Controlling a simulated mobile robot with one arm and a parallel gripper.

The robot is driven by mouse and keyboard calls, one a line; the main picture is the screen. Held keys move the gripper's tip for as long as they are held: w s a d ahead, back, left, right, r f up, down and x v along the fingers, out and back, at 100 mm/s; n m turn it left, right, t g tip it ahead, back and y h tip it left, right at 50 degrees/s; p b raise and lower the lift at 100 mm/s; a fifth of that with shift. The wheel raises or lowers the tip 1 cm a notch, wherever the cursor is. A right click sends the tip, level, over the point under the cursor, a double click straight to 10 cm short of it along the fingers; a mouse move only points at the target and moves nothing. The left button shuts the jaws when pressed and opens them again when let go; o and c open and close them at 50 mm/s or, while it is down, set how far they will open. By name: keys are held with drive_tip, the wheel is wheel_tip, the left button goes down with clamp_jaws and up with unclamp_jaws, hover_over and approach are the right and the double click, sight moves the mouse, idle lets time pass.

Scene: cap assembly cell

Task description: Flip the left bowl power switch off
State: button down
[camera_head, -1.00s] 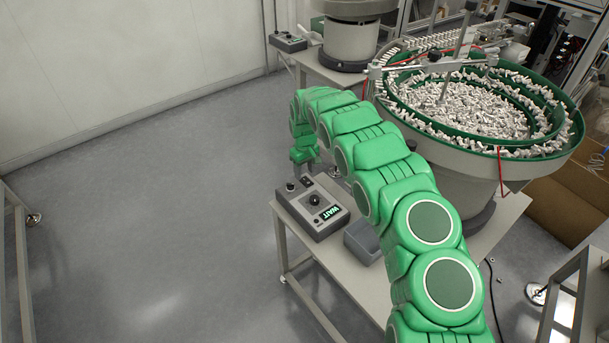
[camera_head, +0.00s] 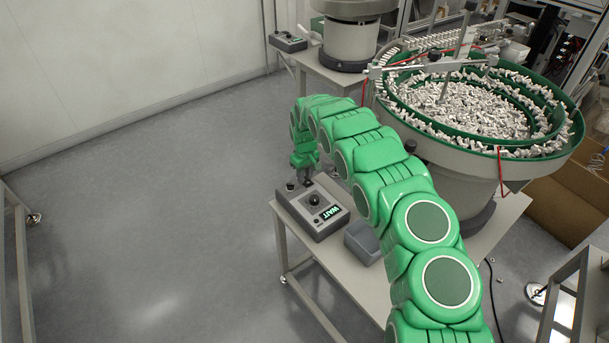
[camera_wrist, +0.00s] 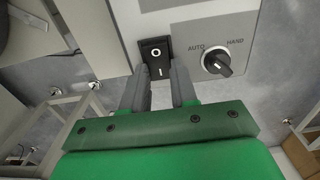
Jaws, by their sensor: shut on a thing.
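I cannot tell which way the rocker is tilted. In the head view my gripper (camera_head: 306,181) is at the back edge of the near control box (camera_head: 324,226), whose display reads WAIT. The switch is hidden there.
An AUTO/HAND knob (camera_wrist: 217,62) sits right of the switch. A grey bin (camera_head: 362,243) stands beside the box on the table. A large feeder bowl (camera_head: 455,165) full of white parts stands right. Another bowl (camera_head: 350,40) and control box (camera_head: 288,42) are behind.

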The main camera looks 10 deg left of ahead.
sight(309, 183)
drive_tip(key=shift+s+t+y, duration=0.3)
drive_tip(key=shift+t+y, duration=0.5)
drive_tip(key=shift+y, duration=0.1)
drive_tip(key=shift+d, duration=0.1)
idle(0.3)
drive_tip(key=c, duration=0.9)
unclamp_jaws()
drive_tip(key=shift+d+t, duration=0.1)
drive_tip(key=shift+t, duration=0.2)
drive_tip(key=shift+r, duration=0.15)
drive_tip(key=shift+v, duration=0.8)
drive_tip(key=v, duration=0.5)
drive_tip(key=shift+d+r, duration=0.2)
drive_tip(key=shift+r, duration=0.3)
